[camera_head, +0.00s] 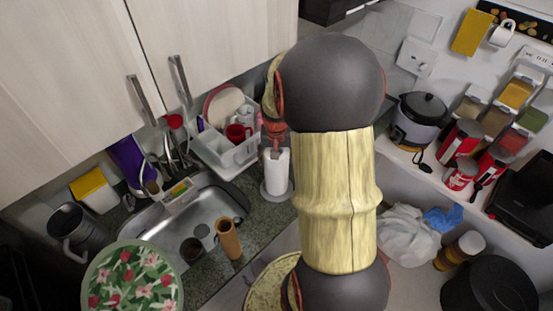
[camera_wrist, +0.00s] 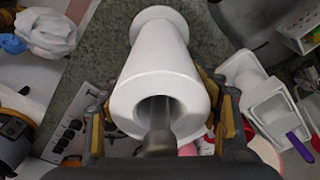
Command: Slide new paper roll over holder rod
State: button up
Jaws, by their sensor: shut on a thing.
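A white paper roll (camera_head: 278,172) stands upright on the counter in the head view, at the holder's pale round base (camera_head: 267,192). In the wrist view the roll (camera_wrist: 158,68) points away from the camera, and the base (camera_wrist: 165,16) shows at its far end. The grey holder rod (camera_wrist: 157,133) is inside the roll's core and sticks out of its near end, so the roll is around the rod. My gripper (camera_wrist: 162,112) is shut on the roll near this end, one finger on each side. I cannot tell whether the roll touches the base.
A white dish rack (camera_head: 226,150) with cups stands just left of the holder. The sink (camera_head: 190,225) lies further left, with a brown cylinder (camera_head: 229,240) by its edge. A rice cooker (camera_head: 418,118) and spice dispensers (camera_head: 497,121) are at right.

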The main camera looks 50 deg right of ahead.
jog(key=shift+f, duration=0.4)
jog(key=o, duration=1.7)
jog(key=r, duration=0.4)
jog(key=a+r, duration=0.1)
jog(key=r, duration=0.3)
jog(key=s+r, duration=0.1)
jog(key=r, duration=0.3)
jog(key=shift+a, duration=0.2)
